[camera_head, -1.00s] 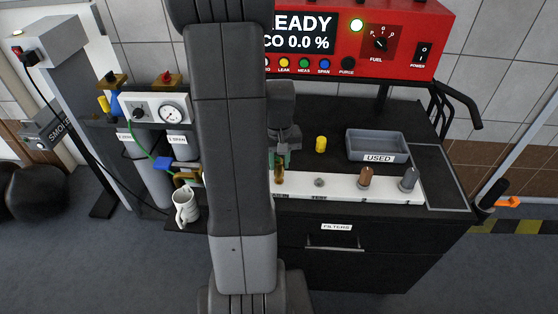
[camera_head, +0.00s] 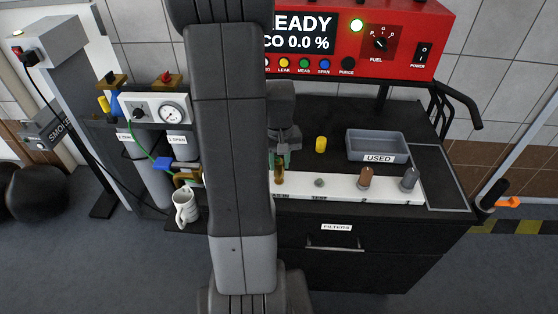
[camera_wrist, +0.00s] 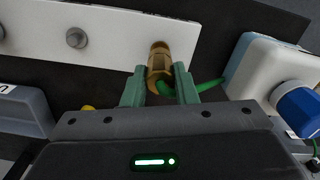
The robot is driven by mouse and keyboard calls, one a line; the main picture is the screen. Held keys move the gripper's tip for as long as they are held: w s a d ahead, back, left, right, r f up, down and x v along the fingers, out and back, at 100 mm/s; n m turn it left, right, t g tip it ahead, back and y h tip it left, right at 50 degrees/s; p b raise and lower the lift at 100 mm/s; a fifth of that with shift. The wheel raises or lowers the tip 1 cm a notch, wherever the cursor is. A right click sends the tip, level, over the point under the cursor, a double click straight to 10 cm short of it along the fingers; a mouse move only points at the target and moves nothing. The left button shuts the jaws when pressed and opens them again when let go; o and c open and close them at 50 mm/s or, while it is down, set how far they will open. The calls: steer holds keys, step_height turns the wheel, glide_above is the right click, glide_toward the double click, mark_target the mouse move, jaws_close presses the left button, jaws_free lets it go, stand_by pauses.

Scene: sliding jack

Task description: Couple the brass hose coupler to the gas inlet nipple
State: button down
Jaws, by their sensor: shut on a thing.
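The brass hose coupler (camera_wrist: 159,66) is between the green fingertips of my gripper (camera_wrist: 161,84) in the wrist view. The fingers are shut on it, and a green hose (camera_wrist: 207,85) runs off it to the right. In the head view my gripper (camera_head: 280,160) is partly hidden behind my arm, and the coupler (camera_head: 279,176) shows below it at the white strip (camera_head: 340,187). The coupler's far end overlaps the strip. The gas inlet nipple cannot be made out apart from the coupler, and I cannot tell whether they are joined.
A small grey fitting (camera_head: 319,182), a brown one (camera_head: 366,178) and a grey one (camera_head: 409,180) stand along the strip. A yellow cylinder (camera_head: 321,144) and the USED tray (camera_head: 378,157) are behind it. A mug (camera_head: 186,207) stands at left.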

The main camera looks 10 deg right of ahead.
mark_target(279, 161)
steer(key=shift+f+b, duration=0.8)
steer(key=shift+f, duration=0.3)
steer(key=c, duration=1.1)
jaws_free()
step_height(279, 161, up, 14)
steer(key=shift+f+p, duration=0.1)
steer(key=shift+p, duration=0.2)
steer(key=shift+f, duration=0.1)
step_height(279, 161, down, 14)
steer(key=shift+r, duration=0.5)
